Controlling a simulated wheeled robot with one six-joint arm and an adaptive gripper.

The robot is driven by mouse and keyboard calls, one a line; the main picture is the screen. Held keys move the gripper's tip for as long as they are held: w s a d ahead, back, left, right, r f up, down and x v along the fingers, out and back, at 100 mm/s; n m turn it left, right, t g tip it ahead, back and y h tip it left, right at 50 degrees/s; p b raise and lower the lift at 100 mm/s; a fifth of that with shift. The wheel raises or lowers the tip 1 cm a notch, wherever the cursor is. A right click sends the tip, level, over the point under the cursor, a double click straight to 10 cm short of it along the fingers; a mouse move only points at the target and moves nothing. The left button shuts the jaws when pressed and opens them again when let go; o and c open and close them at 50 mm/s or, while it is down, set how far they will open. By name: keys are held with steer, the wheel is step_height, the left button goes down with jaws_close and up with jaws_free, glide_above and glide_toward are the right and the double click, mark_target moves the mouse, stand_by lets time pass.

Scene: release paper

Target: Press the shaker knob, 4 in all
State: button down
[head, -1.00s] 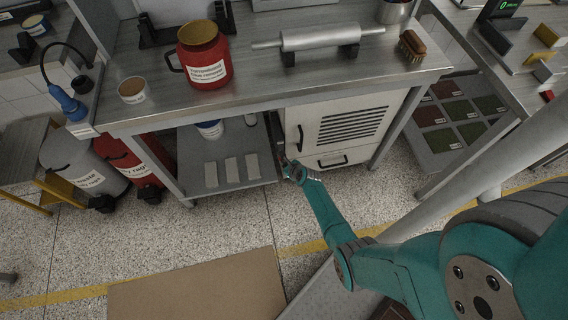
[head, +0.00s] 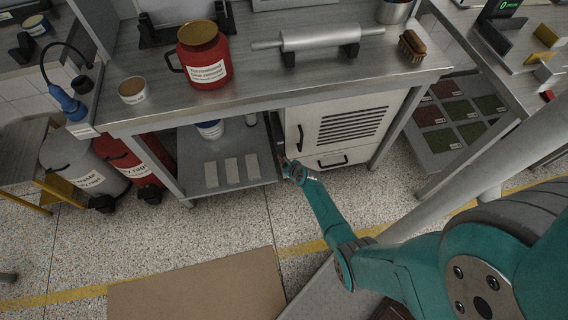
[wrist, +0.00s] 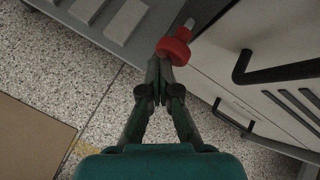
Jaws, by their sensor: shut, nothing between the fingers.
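The shaker knob (wrist: 174,50) is a red round knob on a pale shaft, at the top middle of the wrist view. My gripper (wrist: 160,64) is shut and empty, with its fingertips right at the near side of the knob. I cannot tell whether they touch it. In the head view my gripper (head: 285,163) is low beside the bench, between the lower shelf and the white cabinet. The knob is too small and hidden there to make out clearly.
The white cabinet (head: 340,108) with dark handles stands right of my gripper. The lower shelf (head: 258,172) with pale bars is to its left. A red canister (head: 204,62) and a roller (head: 322,38) sit on the bench.

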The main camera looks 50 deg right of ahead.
steer(key=shift+s+a, duration=0.45)
steer(key=shift+s, duration=0.25)
steer(key=shift+s+a, duration=0.45)
steer(key=shift+s, duration=0.2)
steer(key=shift+s+a, duration=0.7)
steer(key=shift+s, duration=0.35)
steer(key=shift+s+a, duration=0.7)
steer(key=shift+s, duration=0.3)
stand_by(0.4)
steer(key=s+n, duration=0.1)
steer(key=n, duration=0.5)
steer(key=s+a+n, duration=0.1)
steer(key=n, duration=0.4)
steer(key=s+a+n, duration=0.1)
steer(key=n, duration=0.5)
steer(key=shift+a+n+t+y, duration=0.15)
steer(key=shift+n+t+y, duration=0.15)
steer(key=shift+y, duration=0.1)
steer(key=w+d, duration=0.5)
steer(key=w, duration=0.2)
